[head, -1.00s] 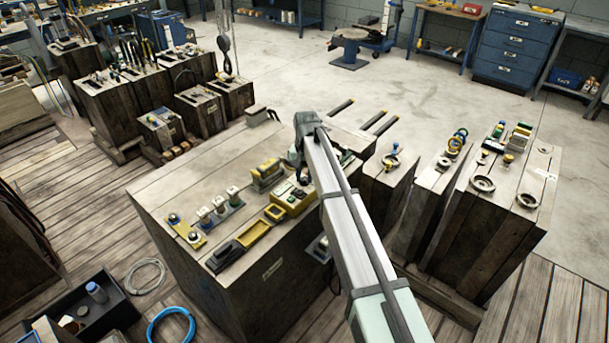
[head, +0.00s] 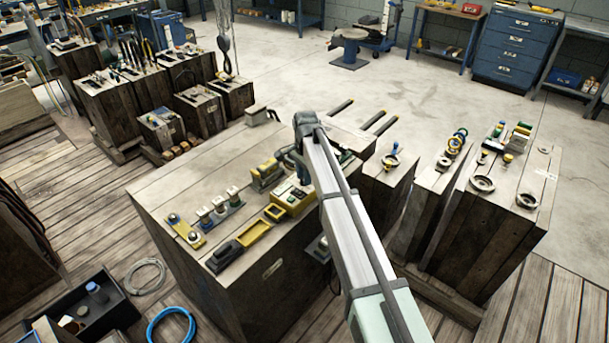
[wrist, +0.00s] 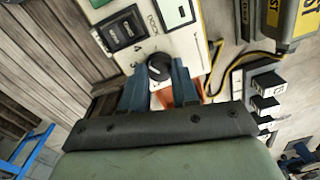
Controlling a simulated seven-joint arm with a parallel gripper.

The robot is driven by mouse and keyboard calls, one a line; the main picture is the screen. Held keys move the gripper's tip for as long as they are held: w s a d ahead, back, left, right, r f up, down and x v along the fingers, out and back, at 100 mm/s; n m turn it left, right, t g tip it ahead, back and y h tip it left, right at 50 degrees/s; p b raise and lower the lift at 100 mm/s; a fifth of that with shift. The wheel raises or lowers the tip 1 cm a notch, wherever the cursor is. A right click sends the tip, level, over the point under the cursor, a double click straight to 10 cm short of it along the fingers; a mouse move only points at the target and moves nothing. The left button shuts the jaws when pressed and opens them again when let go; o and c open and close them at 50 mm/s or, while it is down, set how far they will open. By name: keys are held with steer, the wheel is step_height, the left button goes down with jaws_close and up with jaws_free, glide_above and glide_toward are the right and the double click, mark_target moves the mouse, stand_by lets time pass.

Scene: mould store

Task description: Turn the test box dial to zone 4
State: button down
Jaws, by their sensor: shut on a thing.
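The test box (head: 283,207) is a yellow-edged case on the near edge of the wooden block top in the head view. In the wrist view its pale panel (wrist: 190,42) shows a black switch, a green patch and printed digits beside the dial. The dial (wrist: 160,68) is a small dark round knob between my blue fingers. My gripper (wrist: 161,78) is shut on it. The pointer's exact setting cannot be read, as the fingers cover part of the scale.
A yellow tray (head: 254,234) and a black block (head: 224,256) lie left of the box. A row of pale-topped pieces (head: 219,207) stands further left. In the wrist view, a yellow-black cable (wrist: 228,55) and a grey case (wrist: 285,22) lie to the right.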

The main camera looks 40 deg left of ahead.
steer(key=shift+m, duration=0.3)
stand_by(0.4)
steer(key=c, duration=0.8)
jaws_free()
steer(key=shift+c, duration=0.2)
steer(key=shift+r, duration=0.15)
step_height(320, 180, up, 14)
steer(key=shift+d+f, duration=0.2)
